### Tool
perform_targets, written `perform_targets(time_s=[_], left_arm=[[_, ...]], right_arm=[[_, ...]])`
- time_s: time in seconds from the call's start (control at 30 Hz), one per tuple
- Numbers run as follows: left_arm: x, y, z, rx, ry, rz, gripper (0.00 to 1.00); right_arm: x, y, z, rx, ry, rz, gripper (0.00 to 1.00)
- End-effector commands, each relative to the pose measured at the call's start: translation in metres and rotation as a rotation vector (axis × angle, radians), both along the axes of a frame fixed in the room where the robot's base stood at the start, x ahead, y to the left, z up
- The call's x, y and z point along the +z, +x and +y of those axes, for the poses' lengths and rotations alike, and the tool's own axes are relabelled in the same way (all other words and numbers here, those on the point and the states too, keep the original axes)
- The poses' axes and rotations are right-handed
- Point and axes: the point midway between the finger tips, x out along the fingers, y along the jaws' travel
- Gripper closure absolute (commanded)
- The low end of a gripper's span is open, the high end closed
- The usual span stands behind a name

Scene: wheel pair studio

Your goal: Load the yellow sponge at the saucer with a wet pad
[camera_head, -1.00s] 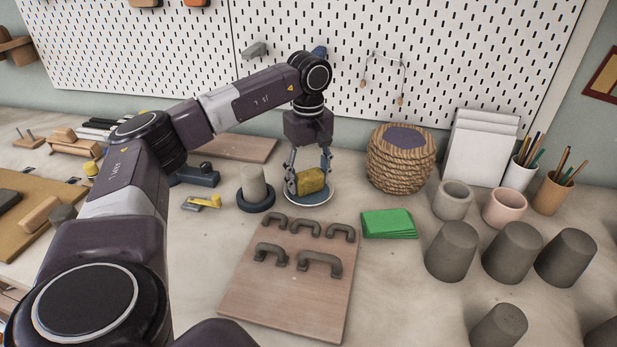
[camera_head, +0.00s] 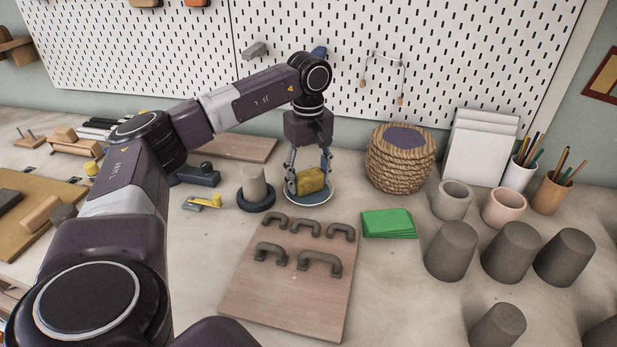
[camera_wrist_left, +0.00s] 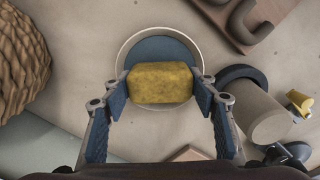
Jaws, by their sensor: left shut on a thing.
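The yellow sponge (camera_head: 311,180) is a small block between the fingers of my left gripper (camera_head: 307,181), over the saucer (camera_head: 322,199). In the left wrist view the sponge (camera_wrist_left: 160,83) lies across the fingertips of the left gripper (camera_wrist_left: 162,88), a blue pad touching each end. The saucer (camera_wrist_left: 131,46) shows behind it with a pale rim and a blue inside. I cannot tell whether the sponge touches the saucer. My right gripper is not in view.
A grey cylinder on a dark round base (camera_head: 254,196) stands left of the saucer. A board (camera_head: 270,299) with several clay handles lies in front. Green sheets (camera_head: 388,223) lie to the right.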

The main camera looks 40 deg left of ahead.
Motion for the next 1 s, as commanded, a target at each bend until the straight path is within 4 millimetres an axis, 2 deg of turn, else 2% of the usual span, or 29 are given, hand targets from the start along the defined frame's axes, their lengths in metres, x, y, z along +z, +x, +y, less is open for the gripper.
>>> perform_targets(time_s=[0.17, 1.0], left_arm=[[0.003, -0.001, -0.001, -0.001, -0.001, 0.004, 0.66], [0.070, 0.000, 0.000, 0.000, 0.000, 0.002, 0.66]], right_arm=[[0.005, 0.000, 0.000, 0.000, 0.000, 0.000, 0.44], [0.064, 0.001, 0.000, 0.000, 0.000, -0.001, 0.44]])
